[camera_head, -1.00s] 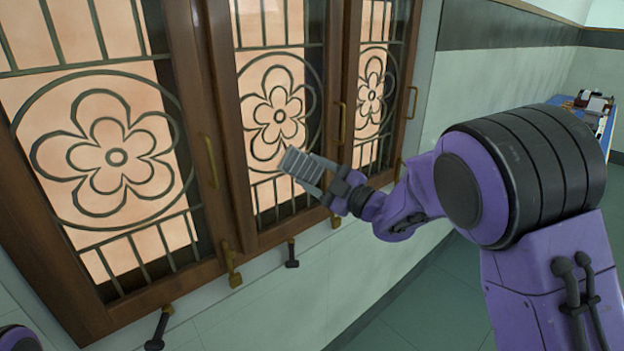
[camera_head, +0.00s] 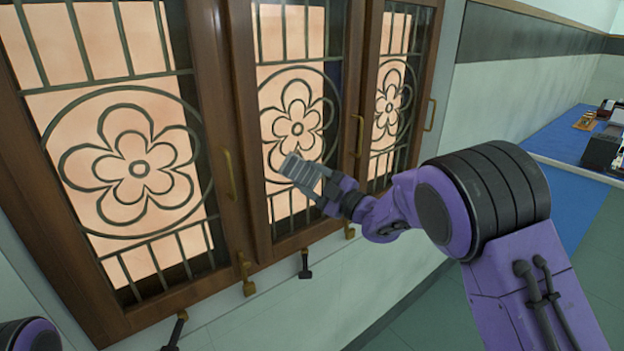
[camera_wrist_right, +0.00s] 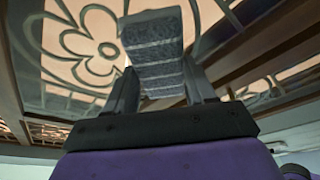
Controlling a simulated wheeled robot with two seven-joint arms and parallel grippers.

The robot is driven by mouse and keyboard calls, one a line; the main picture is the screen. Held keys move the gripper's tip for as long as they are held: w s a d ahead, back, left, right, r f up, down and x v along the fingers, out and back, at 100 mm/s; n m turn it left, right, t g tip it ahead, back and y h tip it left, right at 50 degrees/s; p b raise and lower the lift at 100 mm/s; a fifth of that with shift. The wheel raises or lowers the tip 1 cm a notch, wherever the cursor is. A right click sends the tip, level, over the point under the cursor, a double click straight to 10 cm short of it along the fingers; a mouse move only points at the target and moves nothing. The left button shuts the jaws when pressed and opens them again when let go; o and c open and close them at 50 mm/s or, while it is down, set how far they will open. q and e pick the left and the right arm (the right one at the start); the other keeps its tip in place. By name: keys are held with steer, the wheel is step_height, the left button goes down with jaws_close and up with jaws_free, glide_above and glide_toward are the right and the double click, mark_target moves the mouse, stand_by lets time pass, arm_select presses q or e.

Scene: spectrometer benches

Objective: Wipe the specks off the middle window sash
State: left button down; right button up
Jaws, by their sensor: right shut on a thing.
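The middle window sash (camera_head: 240,120) has a brown wooden frame and a dark flower grille over a pale orange pane. My right gripper (camera_head: 318,182) is in front of its lower part, shut on a grey ribbed block (camera_head: 300,170), likely the wiping pad. In the right wrist view the block (camera_wrist_right: 155,50) sits between the two fingers of the gripper (camera_wrist_right: 160,92), with the flower grille (camera_wrist_right: 95,45) behind it. I cannot tell whether the block touches the pane. No specks can be made out. Of my left arm only a purple part shows at the lower left corner; its gripper is out of view.
A left sash (camera_head: 130,170) and a right sash (camera_head: 392,100) flank the middle one. Brass handles (camera_head: 229,174) and latches (camera_head: 246,274) stick out from the frames. A blue bench (camera_head: 560,138) with instruments stands at the far right. The floor at right is open.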

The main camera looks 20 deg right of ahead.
steer(key=shift+w+a, duration=0.25)
steer(key=shift+w, duration=0.55)
steer(key=shift+w+d+f+b, duration=0.1)
steer(key=shift+w+d+b, duration=0.15)
steer(key=shift+d, duration=0.35)
steer(key=shift+w+d+r+b, duration=0.1)
steer(key=shift+w+d+b, duration=0.1)
steer(key=shift+d, duration=0.45)
steer(key=shift+w+d+f+b, duration=0.15)
steer(key=shift+d+b, duration=0.1)
steer(key=shift+d, duration=0.35)
steer(key=shift+w+b, duration=0.1)
steer(key=shift+b, duration=0.2)
steer(key=shift+a, duration=0.1)
steer(key=shift+s+a+b, duration=0.15)
steer(key=shift+s+a, duration=0.15)
steer(key=shift+a, duration=0.45)
steer(key=shift+s+a+b, duration=0.15)
steer(key=shift+s+a, duration=0.1)
steer(key=shift+a, duration=0.45)
steer(key=shift+s+a+r, duration=0.1)
steer(key=shift+a+r, duration=0.15)
steer(key=shift+a, duration=0.15)
